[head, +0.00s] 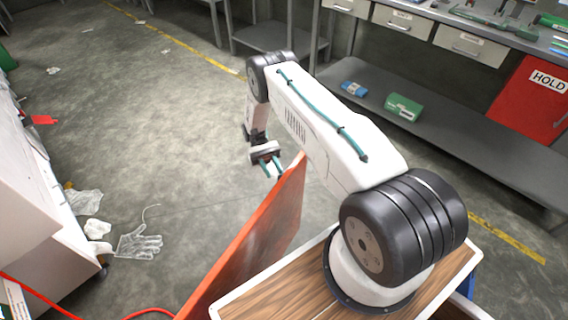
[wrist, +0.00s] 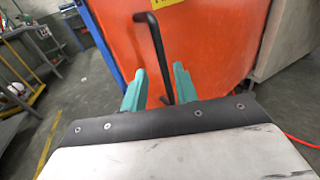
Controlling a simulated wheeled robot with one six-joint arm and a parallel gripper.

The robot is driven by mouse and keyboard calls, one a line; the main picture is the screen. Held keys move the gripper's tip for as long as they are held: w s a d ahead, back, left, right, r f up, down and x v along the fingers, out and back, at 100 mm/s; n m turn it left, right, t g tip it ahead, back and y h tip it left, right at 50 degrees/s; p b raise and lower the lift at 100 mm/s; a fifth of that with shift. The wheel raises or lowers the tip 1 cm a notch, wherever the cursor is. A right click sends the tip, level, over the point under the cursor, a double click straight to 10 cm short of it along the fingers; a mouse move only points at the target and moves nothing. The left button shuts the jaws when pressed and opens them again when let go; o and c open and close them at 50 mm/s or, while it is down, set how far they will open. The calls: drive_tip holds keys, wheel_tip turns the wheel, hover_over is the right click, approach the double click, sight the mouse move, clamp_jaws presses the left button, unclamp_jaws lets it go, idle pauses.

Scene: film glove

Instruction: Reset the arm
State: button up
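My arm reaches out over the floor in the head view, bent downward at its far end. My gripper (head: 272,166) hangs there beside an orange panel (head: 262,235). In the wrist view my gripper (wrist: 160,88) shows two teal fingers set apart, with a gap between them. A black bar handle (wrist: 158,55) on the orange panel (wrist: 212,40) shows beyond and between the fingers. I see nothing held, and I cannot tell whether the fingers touch the handle.
A clear film glove (head: 139,243) lies on the floor at left, near crumpled film (head: 84,201) and a white cabinet (head: 30,190). A grey workbench (head: 450,140) with a red HOLD bin (head: 530,100) stands at right. A red hose (head: 150,312) runs along the floor.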

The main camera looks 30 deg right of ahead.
idle(0.5)
drive_tip(key=s+a+r+t+h, duration=0.1)
drive_tip(key=s+r+t, duration=0.2)
drive_tip(key=r, duration=0.7)
drive_tip(key=s+a+r+n+t+h, duration=0.1)
drive_tip(key=s+r+t, duration=0.15)
drive_tip(key=r, duration=0.75)
drive_tip(key=s+a+r+t+h, duration=0.15)
drive_tip(key=r+t, duration=0.25)
drive_tip(key=r, duration=0.7)
drive_tip(key=s+a+r+n+t, duration=0.1)
drive_tip(key=s+a+r+t, duration=0.1)
drive_tip(key=s+r+t, duration=0.7)
drive_tip(key=shift+s+r, duration=3.25)
drive_tip(key=shift+s, duration=1.9)
